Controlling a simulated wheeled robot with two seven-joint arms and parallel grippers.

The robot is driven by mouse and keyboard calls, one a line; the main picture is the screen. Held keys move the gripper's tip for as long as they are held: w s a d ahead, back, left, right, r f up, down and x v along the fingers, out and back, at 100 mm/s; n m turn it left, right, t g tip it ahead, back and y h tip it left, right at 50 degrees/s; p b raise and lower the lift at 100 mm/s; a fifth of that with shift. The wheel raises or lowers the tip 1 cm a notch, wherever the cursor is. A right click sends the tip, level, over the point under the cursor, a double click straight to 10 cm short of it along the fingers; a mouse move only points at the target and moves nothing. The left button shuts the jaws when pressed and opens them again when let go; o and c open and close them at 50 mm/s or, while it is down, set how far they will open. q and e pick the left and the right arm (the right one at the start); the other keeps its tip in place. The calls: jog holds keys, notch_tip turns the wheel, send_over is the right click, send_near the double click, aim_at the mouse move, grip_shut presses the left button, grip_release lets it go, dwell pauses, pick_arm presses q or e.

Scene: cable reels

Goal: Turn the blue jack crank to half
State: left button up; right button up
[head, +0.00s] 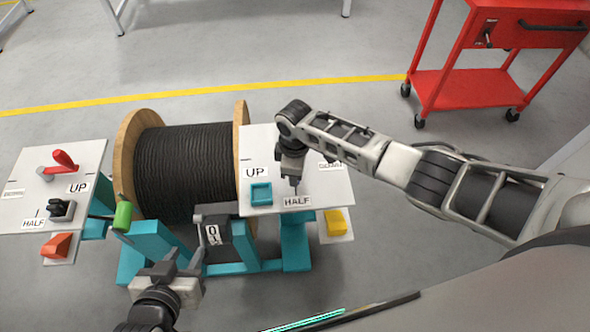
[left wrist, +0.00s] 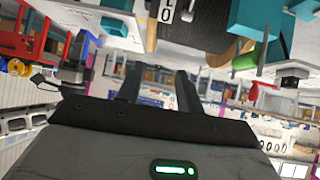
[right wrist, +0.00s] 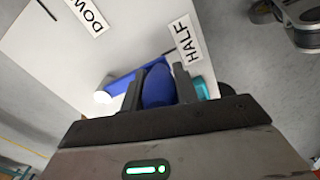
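The blue jack crank (right wrist: 121,82) shows in the right wrist view, on a white panel (right wrist: 60,60). Its arm runs from a pale hub to an upright blue handle (right wrist: 157,88) beside the HALF label (right wrist: 186,40). My right gripper (right wrist: 158,82) has a finger on each side of this handle and looks closed on it. In the head view, my right gripper (head: 293,184) points down at the right panel (head: 330,190), just above its HALF label (head: 297,202), and hides the crank. My left gripper (head: 178,265) is low in front of the reel stand; the left wrist view shows its fingers apart and empty.
A black cable reel (head: 185,170) stands between the two panels on a teal stand (head: 155,240). The left panel (head: 85,155) carries a red crank (head: 64,160) and a black part. A teal block (head: 261,194) sits beside my right gripper. A red cart (head: 480,90) stands back right.

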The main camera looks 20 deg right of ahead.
jog(key=o, duration=0.4)
jog(key=shift+o, duration=0.2)
notch_tip(320, 180, up, 16)
jog(key=p, duration=0.2)
dwell(0.3)
jog(key=s+a+f+m+t+y, duration=0.45)
jog(key=s+f, duration=0.25)
jog(key=f, duration=0.2)
jog(key=s+d+m+t+h, duration=0.1)
jog(key=s+d+m+t, duration=0.4)
jog(key=s+d, duration=0.3)
jog(key=shift+s+r+m+t+h, duration=0.3)
jog(key=shift+s+m, duration=0.25)
jog(key=shift+s, duration=0.6)
